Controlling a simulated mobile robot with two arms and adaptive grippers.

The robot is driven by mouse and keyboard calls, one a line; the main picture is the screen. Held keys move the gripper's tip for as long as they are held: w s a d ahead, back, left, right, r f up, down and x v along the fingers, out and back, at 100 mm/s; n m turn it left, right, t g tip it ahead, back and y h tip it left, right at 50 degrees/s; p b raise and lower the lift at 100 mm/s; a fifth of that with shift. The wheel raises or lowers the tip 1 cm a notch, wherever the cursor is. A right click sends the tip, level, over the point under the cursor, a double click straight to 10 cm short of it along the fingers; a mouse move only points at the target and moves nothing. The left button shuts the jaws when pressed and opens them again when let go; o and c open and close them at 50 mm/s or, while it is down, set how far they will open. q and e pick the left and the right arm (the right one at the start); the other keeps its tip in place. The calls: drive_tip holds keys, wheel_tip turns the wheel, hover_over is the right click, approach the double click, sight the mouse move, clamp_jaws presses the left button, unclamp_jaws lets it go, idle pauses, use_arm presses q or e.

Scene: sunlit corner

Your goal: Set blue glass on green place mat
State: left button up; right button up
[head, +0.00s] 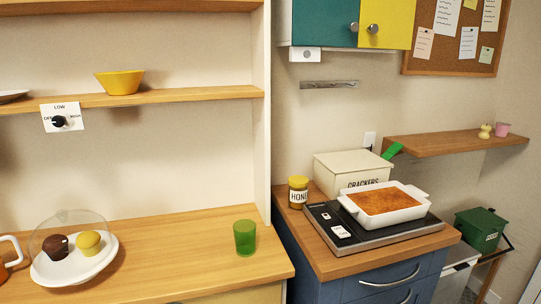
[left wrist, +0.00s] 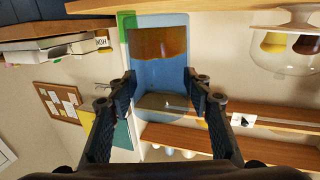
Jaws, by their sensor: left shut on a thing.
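My left gripper (left wrist: 158,88) shows only in the left wrist view, with its two fingers closed on the sides of a blue glass (left wrist: 158,75). What lies under the glass is not clear. The blue glass and my grippers do not show in the head view. I make out no green place mat in either view. My right gripper is not in view.
A green glass (head: 245,238) stands at the wooden counter's right end. A plate (head: 78,270) with cupcakes under a clear dome is on the left. A honey jar (head: 298,192), a crackers box (head: 345,172) and a white baking dish (head: 385,218) occupy the right counter. Bare counter lies between plate and green glass.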

use_arm(q)
drive_tip(key=shift+s+a+r, duration=0.15)
drive_tip(key=shift+s+a, duration=0.1)
drive_tip(key=shift+s, duration=0.45)
drive_tip(key=w+d, duration=0.2)
drive_tip(key=w, duration=0.9)
drive_tip(key=w+a+r, duration=0.2)
drive_tip(key=w+r, duration=0.6)
drive_tip(key=w, duration=0.2)
drive_tip(key=w+a+r, duration=0.3)
drive_tip(key=w+r, duration=0.5)
drive_tip(key=w, duration=0.2)
drive_tip(key=shift+r, duration=0.4)
drive_tip(key=shift+w+f, duration=0.1)
wheel_tip(320, 180, down, 20)
drive_tip(key=shift+r+b, duration=0.25)
drive_tip(key=shift+b, duration=0.15)
